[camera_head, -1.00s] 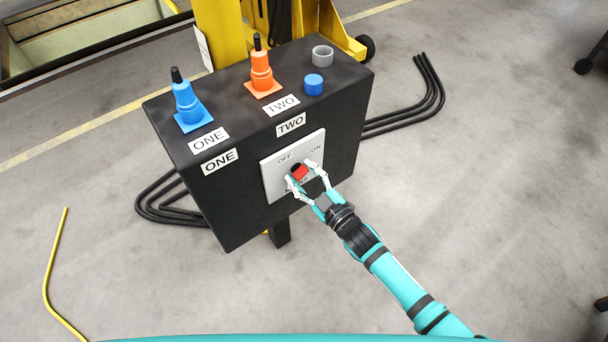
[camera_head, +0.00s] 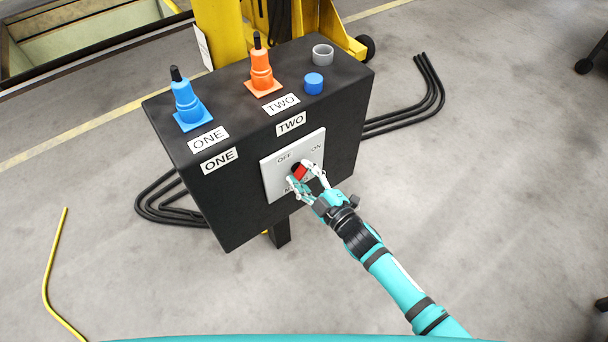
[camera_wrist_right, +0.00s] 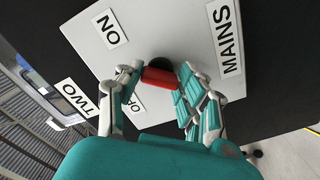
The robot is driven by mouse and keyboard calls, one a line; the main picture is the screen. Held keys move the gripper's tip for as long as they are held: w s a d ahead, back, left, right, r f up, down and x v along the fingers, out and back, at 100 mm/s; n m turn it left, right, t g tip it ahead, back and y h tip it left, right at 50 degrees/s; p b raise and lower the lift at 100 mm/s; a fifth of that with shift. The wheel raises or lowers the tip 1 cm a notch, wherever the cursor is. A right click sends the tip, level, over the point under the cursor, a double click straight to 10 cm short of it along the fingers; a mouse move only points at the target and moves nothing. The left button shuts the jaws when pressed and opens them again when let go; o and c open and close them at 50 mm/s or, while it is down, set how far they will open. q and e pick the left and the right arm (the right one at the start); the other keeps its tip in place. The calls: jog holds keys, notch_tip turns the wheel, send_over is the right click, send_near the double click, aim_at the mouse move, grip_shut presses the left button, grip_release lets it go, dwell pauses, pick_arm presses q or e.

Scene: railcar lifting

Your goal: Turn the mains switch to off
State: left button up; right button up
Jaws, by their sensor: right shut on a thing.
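The mains switch is a red knob (camera_head: 300,172) on a dark round base. It sits on a light grey plate (camera_head: 272,180) marked OFF at left, ON at right and MAINS below, on the front of a black box. My right gripper (camera_head: 304,175) is shut on the red knob. In the right wrist view, the red knob (camera_wrist_right: 160,78) lies between the two fingers, and one finger partly covers the OFF label (camera_wrist_right: 136,104). I cannot tell which label the knob points to. My left gripper is not in view.
The black box (camera_head: 230,210) carries a blue plug (camera_head: 187,103), an orange plug (camera_head: 261,72), a blue cap (camera_head: 313,84) and a grey ring (camera_head: 322,55) on top. Black cables (camera_head: 432,90) lie on the floor. A yellow machine (camera_head: 220,30) stands behind.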

jog(key=n, duration=0.3)
jog(key=shift+f+n+b, duration=0.1)
jog(key=shift+n+b, duration=0.2)
jog(key=shift+b, duration=0.1)
jog(key=n+b, duration=0.1)
jog(key=n, duration=0.3)
jog(key=shift+n, duration=0.3)
jog(key=o, duration=1.2)
jog(key=shift+c, duration=0.2)
jog(key=shift+s, duration=0.1)
jog(key=v, duration=1.2)
